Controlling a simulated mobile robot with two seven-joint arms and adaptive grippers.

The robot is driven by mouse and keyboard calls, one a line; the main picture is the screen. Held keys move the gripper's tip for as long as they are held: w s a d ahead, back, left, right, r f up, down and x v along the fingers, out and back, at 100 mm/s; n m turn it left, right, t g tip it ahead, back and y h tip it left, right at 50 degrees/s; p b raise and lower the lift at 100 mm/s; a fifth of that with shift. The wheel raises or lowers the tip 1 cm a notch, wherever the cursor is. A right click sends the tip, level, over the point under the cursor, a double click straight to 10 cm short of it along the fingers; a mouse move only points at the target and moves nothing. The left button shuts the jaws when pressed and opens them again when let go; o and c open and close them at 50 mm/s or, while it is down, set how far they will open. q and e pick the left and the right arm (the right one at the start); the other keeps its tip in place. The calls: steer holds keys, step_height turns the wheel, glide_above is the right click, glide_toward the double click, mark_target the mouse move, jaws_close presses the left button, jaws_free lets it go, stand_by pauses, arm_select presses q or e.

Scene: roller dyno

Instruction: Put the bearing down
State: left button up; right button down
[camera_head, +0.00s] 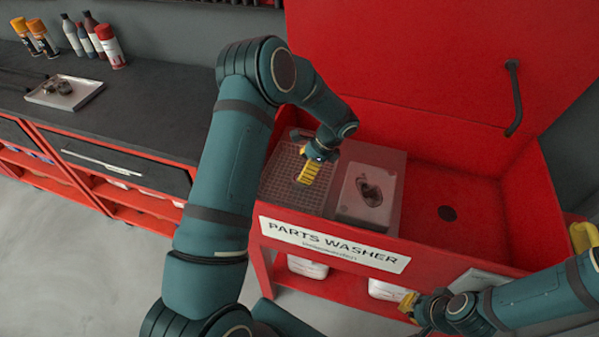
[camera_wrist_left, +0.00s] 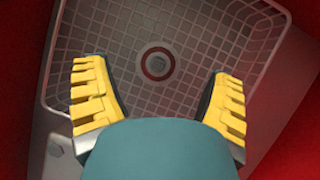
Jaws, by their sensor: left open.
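The bearing (camera_wrist_left: 157,64) is a small round ring with a reddish band and a pale centre. In the left wrist view it lies in a wire mesh basket (camera_wrist_left: 75,50), between and beyond the fingertips, apart from both. My left gripper (camera_wrist_left: 158,95) has its yellow fingers spread wide with nothing between them. In the head view my left gripper (camera_head: 308,172) points down over the basket (camera_head: 275,185), and I cannot make out the bearing there. My right gripper (camera_head: 408,302) is at the lower right, in front of the parts washer; its finger gap is not clear.
The red parts washer (camera_head: 270,240) has a raised lid (camera_head: 420,60) and an open basin (camera_head: 460,210). A pale tray (camera_head: 350,205) with a dark part sits right of the basket. A workbench (camera_head: 140,110) at left holds a metal tray (camera_head: 50,97) and several bottles and cans.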

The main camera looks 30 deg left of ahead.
arm_select(q)
steer(key=v, duration=0.8)
steer(key=shift+r+p, duration=0.35)
steer(key=shift+d, duration=0.15)
